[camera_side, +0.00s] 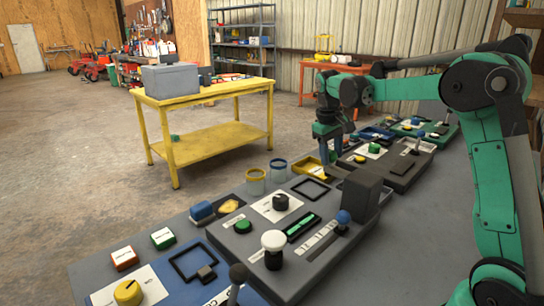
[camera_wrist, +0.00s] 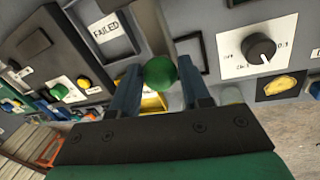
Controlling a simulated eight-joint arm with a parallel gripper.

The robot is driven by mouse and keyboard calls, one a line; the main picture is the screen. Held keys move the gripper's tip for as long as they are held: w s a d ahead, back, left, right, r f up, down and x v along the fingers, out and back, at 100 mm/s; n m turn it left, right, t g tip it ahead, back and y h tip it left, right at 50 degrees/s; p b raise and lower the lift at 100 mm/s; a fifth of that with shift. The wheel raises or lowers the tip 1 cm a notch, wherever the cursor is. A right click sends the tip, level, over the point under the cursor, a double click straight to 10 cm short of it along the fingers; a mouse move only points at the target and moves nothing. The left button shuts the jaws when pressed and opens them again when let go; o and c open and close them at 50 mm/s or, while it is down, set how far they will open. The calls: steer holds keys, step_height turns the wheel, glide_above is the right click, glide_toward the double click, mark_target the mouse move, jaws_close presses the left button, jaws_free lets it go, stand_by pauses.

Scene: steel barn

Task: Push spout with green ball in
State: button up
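The green ball (camera_wrist: 160,73) shows in the wrist view between the two dark blue fingers of my gripper (camera_wrist: 160,80). It fills the gap near the fingertips and seems to touch both fingers. The spout under the ball cannot be made out. In the side view my gripper (camera_side: 328,155) points down among the panels at the far part of the grey bench. The ball is not visible there, as the gripper and nearby parts hide it.
A yellow tray (camera_side: 311,168) lies close beside my gripper. A dark panel box (camera_side: 385,160) with a green button stands to its right. A panel with a black dial (camera_wrist: 259,48) and a grey panel labelled FAILED (camera_wrist: 105,28) flank the gripper in the wrist view.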

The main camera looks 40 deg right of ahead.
jaws_close()
stand_by(0.9)
steer(key=shift+s, duration=1.75)
steer(key=o, duration=0.9)
jaws_free()
